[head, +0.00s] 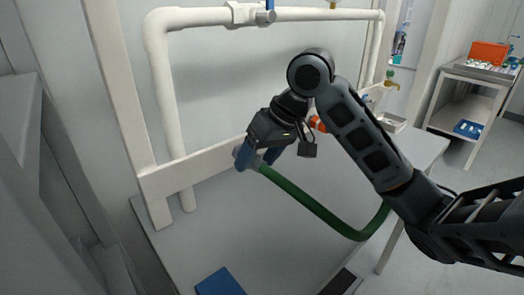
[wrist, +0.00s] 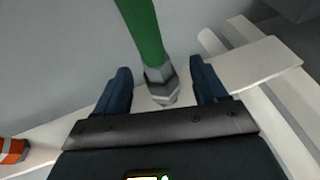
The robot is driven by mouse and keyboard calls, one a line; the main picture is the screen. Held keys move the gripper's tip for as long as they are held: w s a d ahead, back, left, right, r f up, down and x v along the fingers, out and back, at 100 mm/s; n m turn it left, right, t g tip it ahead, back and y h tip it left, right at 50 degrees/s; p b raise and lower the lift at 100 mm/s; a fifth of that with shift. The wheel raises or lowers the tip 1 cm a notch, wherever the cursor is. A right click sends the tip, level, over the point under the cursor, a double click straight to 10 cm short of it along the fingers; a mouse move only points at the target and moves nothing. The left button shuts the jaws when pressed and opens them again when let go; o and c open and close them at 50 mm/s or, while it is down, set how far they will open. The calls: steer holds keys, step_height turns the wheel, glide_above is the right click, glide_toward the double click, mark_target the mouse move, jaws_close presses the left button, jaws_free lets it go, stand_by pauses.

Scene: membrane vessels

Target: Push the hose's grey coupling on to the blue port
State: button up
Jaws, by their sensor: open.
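My gripper (head: 256,161) is open in front of the white board, its two blue fingers pointing down. The hose's grey coupling (wrist: 160,85) sits between the open fingers in the wrist view, with a gap on either side. In the head view only a little of the coupling shows between the fingers. The green hose (head: 305,204) runs from it down to the right and bends up behind my arm. I cannot make out the blue port for sure. A small blue spot (head: 365,98) shows further right along the board, partly hidden by my arm.
An orange fitting (head: 318,123) is on the board right of my gripper; it also shows in the wrist view (wrist: 12,150). White pipes (head: 165,90) stand behind the board (head: 160,183). A blue flat object (head: 220,283) lies at the grey table's front. The table's left part is clear.

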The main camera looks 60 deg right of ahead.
jaws_close()
stand_by(1.0)
